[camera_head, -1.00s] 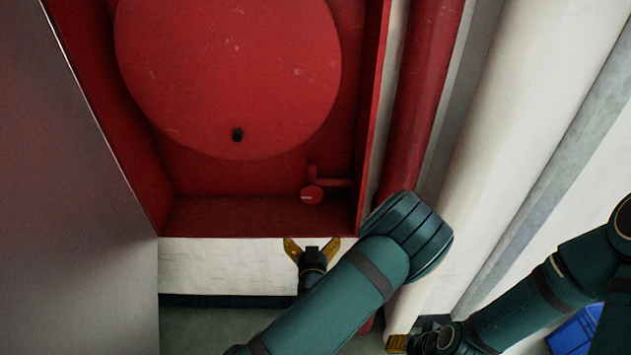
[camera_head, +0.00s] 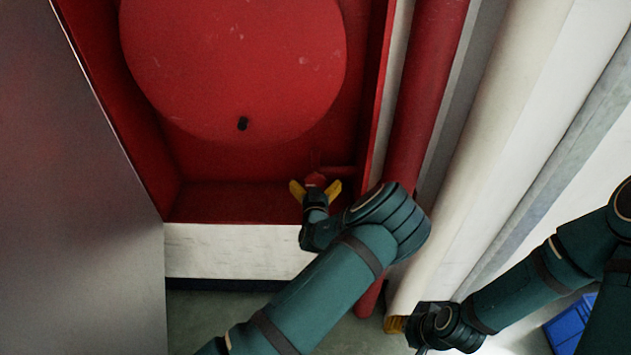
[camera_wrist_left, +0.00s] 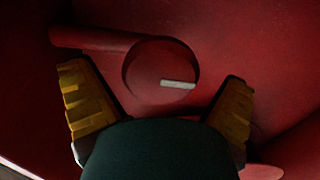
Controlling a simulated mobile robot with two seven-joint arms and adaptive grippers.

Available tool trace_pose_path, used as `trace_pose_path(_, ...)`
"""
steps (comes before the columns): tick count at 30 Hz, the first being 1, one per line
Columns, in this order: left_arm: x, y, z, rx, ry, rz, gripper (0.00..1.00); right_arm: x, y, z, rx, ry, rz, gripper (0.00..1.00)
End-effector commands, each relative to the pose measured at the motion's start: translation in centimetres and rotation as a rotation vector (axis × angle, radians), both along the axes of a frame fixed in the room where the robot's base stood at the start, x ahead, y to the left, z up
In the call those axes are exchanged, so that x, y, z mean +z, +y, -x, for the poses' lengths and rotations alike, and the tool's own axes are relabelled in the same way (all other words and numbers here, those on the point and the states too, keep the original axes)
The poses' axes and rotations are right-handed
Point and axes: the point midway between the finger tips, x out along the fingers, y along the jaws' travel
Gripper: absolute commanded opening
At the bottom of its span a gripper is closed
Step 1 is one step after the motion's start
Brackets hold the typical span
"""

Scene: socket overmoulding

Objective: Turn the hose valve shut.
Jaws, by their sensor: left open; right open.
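The hose valve is a round red knob (camera_wrist_left: 150,72) with a short white mark, on a red pipe at the lower right inside the red cabinet. In the head view the valve (camera_head: 316,180) is partly hidden by my left gripper (camera_head: 316,188). The left gripper's yellow fingers are open, one on each side of the knob. In the left wrist view the knob lies between and a little beyond the fingers, with gaps on both sides. My right gripper (camera_head: 396,324) is low at the right, beside the white column, away from the valve; its fingers are mostly hidden.
A large red hose reel disc (camera_head: 235,65) with a black knob fills the cabinet above the valve. The grey cabinet door (camera_head: 90,200) stands open at left. A red vertical pipe (camera_head: 425,90) runs right of the cabinet. A blue crate (camera_head: 570,325) is at lower right.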

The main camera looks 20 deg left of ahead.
Motion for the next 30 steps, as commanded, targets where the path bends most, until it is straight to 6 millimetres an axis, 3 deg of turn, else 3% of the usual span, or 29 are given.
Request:
trace_pose_path(12, -0.01, 0.24, -0.77, 0.000, 0.001, 0.000, 1.00, 0.04, 0.00, 0.01, 0.000, 0.000, 0.000, 0.47)
trace_pose_path(18, -0.01, 0.23, -0.76, 0.000, 0.001, 0.000, 0.35, 0.04, 0.00, 0.01, 0.000, 0.000, 0.000, 0.47)
trace_pose_path(30, -0.11, 0.20, -0.74, 0.000, 0.007, -0.020, 0.33, -0.32, 0.01, 0.00, 0.000, 0.000, 0.000, 0.47)
